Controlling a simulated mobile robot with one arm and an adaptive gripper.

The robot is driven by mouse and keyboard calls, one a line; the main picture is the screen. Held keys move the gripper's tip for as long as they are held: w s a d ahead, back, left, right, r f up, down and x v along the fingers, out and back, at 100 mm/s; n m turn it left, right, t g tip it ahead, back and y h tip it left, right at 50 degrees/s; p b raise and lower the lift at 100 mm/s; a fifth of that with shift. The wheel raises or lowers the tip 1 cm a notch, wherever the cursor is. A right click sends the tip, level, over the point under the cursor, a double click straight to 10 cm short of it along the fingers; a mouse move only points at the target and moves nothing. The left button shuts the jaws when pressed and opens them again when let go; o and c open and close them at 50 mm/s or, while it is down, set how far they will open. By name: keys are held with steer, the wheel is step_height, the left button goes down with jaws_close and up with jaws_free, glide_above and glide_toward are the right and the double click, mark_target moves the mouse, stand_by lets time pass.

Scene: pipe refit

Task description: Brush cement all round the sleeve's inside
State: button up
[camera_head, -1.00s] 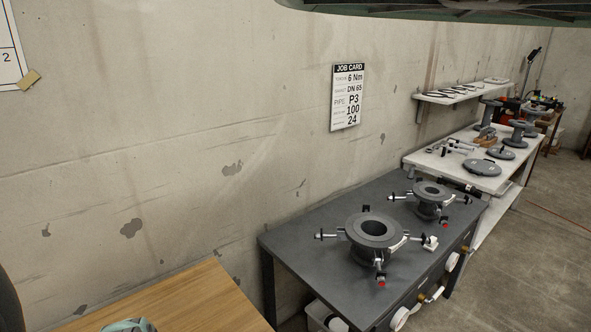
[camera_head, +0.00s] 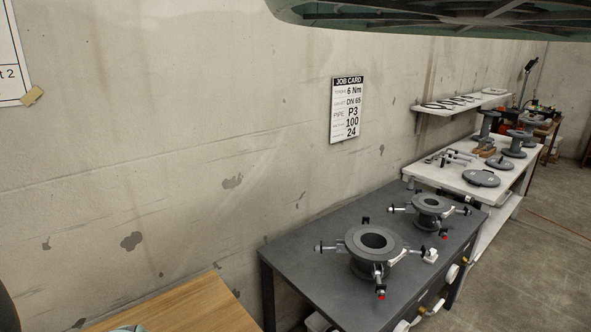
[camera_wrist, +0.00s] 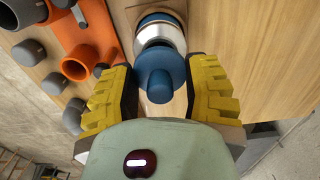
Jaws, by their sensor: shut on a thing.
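In the wrist view, my gripper (camera_wrist: 160,92) has its yellow ribbed fingers closed on the sides of a blue cap (camera_wrist: 160,75) with a rounded knob. Beyond the cap is a silver tin (camera_wrist: 160,36) with a blue rim, on the wooden bench. I cannot see whether the cap is seated on the tin or lifted off it. No brush bristles show.
Several grey rounded caps lie left of the orange holder. In the head view, the wooden bench (camera_head: 190,308) is at lower left. A dark grey bench (camera_head: 310,265) with flanged spools is to its right, and a white bench (camera_head: 450,180) is beyond. A job card (camera_head: 347,110) hangs on the wall.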

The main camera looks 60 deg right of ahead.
steer(key=shift+r+p, duration=1.35)
steer(key=shift+r, duration=1.55)
steer(key=shift+r+p, duration=0.35)
steer(key=shift+r, duration=0.65)
